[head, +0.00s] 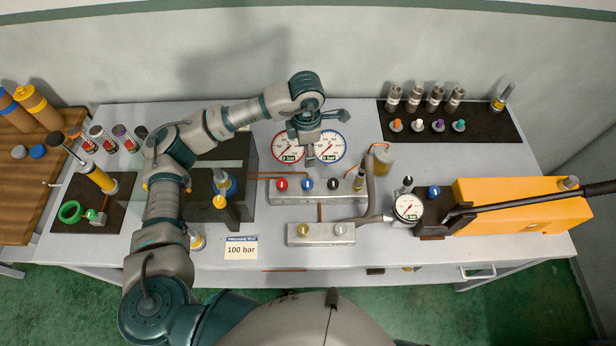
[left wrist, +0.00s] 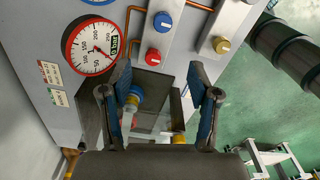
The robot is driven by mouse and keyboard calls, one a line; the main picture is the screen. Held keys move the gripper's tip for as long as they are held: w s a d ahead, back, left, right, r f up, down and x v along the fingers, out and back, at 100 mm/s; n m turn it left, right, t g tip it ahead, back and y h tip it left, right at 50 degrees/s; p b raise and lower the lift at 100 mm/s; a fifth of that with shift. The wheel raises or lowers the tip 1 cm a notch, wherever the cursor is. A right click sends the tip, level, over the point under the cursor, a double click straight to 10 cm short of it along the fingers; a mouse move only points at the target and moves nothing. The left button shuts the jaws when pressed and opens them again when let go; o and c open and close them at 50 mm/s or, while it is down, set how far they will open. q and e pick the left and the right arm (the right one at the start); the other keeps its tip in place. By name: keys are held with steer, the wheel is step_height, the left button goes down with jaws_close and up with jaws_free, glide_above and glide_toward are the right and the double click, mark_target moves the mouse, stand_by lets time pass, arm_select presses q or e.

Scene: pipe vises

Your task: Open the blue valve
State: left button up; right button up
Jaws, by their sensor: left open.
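The blue valve knob (head: 307,184) sits between a red knob (head: 282,184) and a black knob (head: 333,184) on a grey manifold block (head: 290,199). In the left wrist view the blue knob (left wrist: 162,22) is near the top, just above the red knob (left wrist: 153,57). My left gripper (head: 328,140) is open and empty, behind and above the manifold, in front of the two gauges. Its spread fingers (left wrist: 162,88) also show in the left wrist view, apart from both knobs. My right gripper is not in view.
A red-rimmed gauge (head: 288,149) and a blue-rimmed gauge (head: 330,146) stand behind the manifold. A lower block (head: 320,240) with two knobs lies in front. Another blue knob (head: 433,191) is by the orange pump (head: 520,203). A dark vise (head: 240,150) stands left.

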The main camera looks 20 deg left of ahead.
mark_target(308, 182)
arm_select(q)
steer(key=f+p, duration=0.1)
steer(key=f, duration=1.5)
steer(key=shift+s+d+p, duration=0.1)
steer(key=shift+d+p, duration=0.1)
steer(key=shift+p, duration=0.2)
steer(key=c, duration=1.1)
